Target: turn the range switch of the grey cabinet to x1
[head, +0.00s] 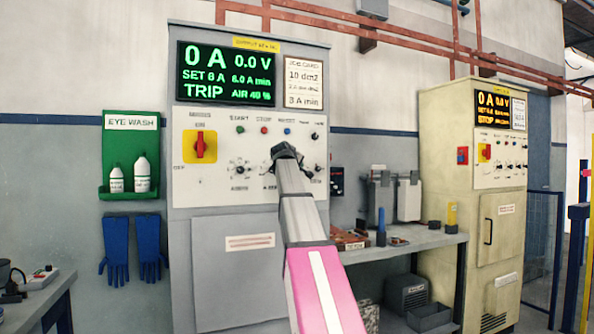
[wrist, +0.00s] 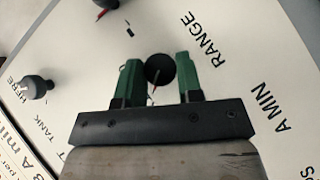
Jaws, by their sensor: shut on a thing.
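The grey cabinet (head: 223,225) stands in the middle of the head view, with a pale control panel below its green display. My gripper (head: 286,152) is at the right part of this panel and hides what it holds there. In the wrist view, the green fingers of my gripper (wrist: 161,80) are shut on a round black knob, the range switch (wrist: 160,68). The word RANGE stands on the panel beside it. A thin pale and reddish line shows at the knob's lower edge. I cannot read its position marks.
Another dark knob (wrist: 37,87) is at the left in the wrist view, and one is at the top edge. A red switch on a yellow plate (head: 199,147) is at the panel's left. A cream cabinet (head: 455,215) and a bench (head: 400,246) stand to the right.

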